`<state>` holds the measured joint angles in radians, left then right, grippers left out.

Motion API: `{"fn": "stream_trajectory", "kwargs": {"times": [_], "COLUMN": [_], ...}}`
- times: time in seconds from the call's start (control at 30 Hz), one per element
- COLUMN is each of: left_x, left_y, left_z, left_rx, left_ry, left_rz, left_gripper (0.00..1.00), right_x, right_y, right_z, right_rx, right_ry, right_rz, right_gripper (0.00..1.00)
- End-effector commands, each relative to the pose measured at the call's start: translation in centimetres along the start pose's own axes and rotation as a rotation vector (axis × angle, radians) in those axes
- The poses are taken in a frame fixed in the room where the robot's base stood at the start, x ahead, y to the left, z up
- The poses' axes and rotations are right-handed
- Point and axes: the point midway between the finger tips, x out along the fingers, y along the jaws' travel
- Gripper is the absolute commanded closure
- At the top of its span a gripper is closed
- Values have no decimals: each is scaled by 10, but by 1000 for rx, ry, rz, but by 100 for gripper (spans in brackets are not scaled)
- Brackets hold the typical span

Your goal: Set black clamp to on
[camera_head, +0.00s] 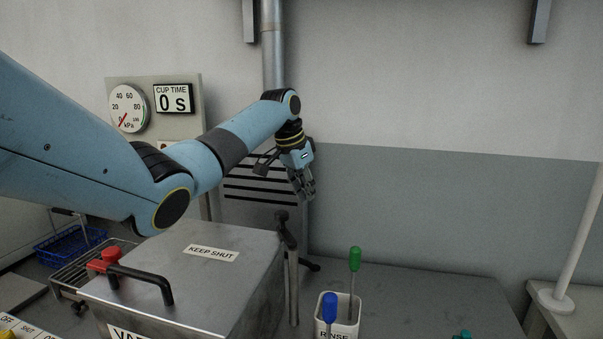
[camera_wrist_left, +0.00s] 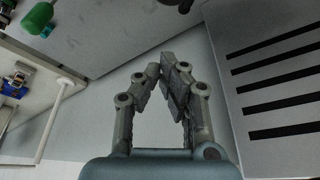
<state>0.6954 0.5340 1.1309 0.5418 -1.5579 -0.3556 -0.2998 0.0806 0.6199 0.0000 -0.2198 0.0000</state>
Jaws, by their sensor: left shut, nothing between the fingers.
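What looks like the black clamp (camera_head: 286,229) is a dark lever at the right edge of the metal box lid, above a grey upright post. Its exact setting cannot be told. My left gripper (camera_head: 309,197) hangs above and slightly right of it, pointing down, apart from it in the picture. The left wrist view shows its fingers (camera_wrist_left: 162,66) together at the tips with nothing between them. A dark piece (camera_wrist_left: 184,5) is cut off at the top of that view; I cannot tell if it is the clamp. My right gripper is not in view.
A white RINSE cup (camera_head: 348,316) holds a green-handled tool (camera_head: 355,259) and a blue-handled one (camera_head: 329,307). The counter (camera_head: 430,300) right of the cup is largely clear.

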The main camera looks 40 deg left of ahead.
Motion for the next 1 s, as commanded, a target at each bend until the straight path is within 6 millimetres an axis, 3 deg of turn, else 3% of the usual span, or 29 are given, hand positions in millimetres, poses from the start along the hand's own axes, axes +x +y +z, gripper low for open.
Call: {"fn": "stream_trajectory", "kwargs": {"times": [0.13,0.3,0.5,1.0], "left_x": [27,15,12,15], "left_y": [1,-1,0,3], "left_z": [0,23,36,33], "left_rx": [-2,1,0,-2], "left_ry": [-2,-2,0,2], "left_rz": [3,-3,-1,1], "left_gripper": [100,100,100,100], "right_x": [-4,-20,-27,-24], "right_y": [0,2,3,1], "right_z": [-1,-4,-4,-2], "right_rx": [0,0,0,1], "right_ry": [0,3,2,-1], "right_rz": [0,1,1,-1], "right_gripper": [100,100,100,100]}}
